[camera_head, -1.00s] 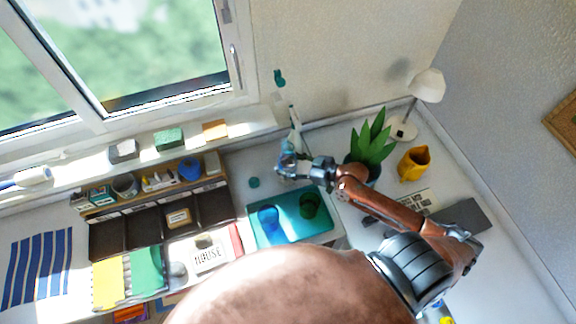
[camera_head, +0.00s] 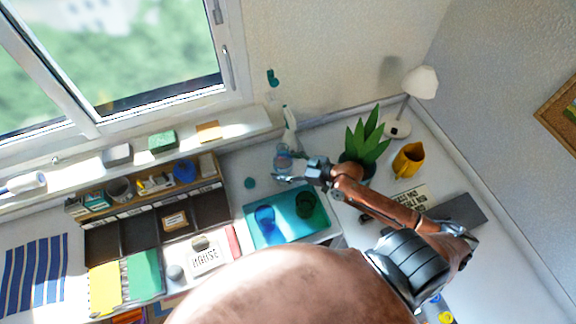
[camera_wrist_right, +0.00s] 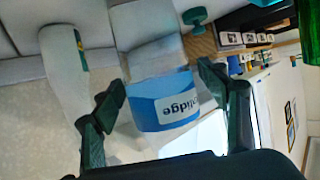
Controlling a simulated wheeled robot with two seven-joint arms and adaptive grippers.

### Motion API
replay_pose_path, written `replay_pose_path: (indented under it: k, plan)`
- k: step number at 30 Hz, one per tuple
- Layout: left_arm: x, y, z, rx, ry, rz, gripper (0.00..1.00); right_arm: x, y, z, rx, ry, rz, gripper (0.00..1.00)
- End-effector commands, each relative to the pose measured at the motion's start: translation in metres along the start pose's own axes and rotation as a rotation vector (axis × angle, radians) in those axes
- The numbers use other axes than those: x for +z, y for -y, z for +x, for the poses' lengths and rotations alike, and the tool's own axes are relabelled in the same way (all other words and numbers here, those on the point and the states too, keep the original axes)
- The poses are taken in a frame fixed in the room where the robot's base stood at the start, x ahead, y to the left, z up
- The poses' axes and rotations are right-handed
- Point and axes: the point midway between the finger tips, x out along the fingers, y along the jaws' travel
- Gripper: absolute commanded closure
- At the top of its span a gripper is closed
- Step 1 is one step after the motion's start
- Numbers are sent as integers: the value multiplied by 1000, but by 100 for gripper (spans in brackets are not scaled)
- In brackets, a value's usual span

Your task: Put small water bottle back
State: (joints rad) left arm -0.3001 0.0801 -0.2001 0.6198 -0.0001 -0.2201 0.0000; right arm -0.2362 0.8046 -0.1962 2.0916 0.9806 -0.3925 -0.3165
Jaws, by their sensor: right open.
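The small water bottle (camera_head: 283,158), clear with a blue label, stands behind the turquoise mat, beside a taller white bottle (camera_head: 290,122). My right gripper (camera_head: 290,170) is right at it. In the right wrist view, the water bottle (camera_wrist_right: 163,97) shows between the spread fingers of my right gripper (camera_wrist_right: 160,85), its label reading "lidge" in part. The fingers look open, with gaps at the bottle's sides. Whether either finger touches it I cannot tell. The white bottle also shows at the left of the wrist view (camera_wrist_right: 65,75). My left gripper is not in view.
A potted plant (camera_head: 368,138), yellow mug (camera_head: 408,159) and white lamp (camera_head: 421,83) stand right. A dark compartment organizer (camera_head: 142,232) is left.

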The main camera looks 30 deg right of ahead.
Motion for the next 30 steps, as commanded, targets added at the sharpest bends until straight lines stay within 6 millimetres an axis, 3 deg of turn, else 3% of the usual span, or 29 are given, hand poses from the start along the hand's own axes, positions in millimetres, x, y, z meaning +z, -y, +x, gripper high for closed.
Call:
replay_pose_path:
  k: [5,12,18,30]
  plan:
    - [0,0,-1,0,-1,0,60,0,-1,-18,1,4,-2,32]
    - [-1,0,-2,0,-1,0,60,0,0,-69,-2,7,-4,32]
    - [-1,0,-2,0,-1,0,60,1,0,-100,-1,6,-2,32]
    - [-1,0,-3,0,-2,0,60,-2,0,-120,-1,-2,0,32]
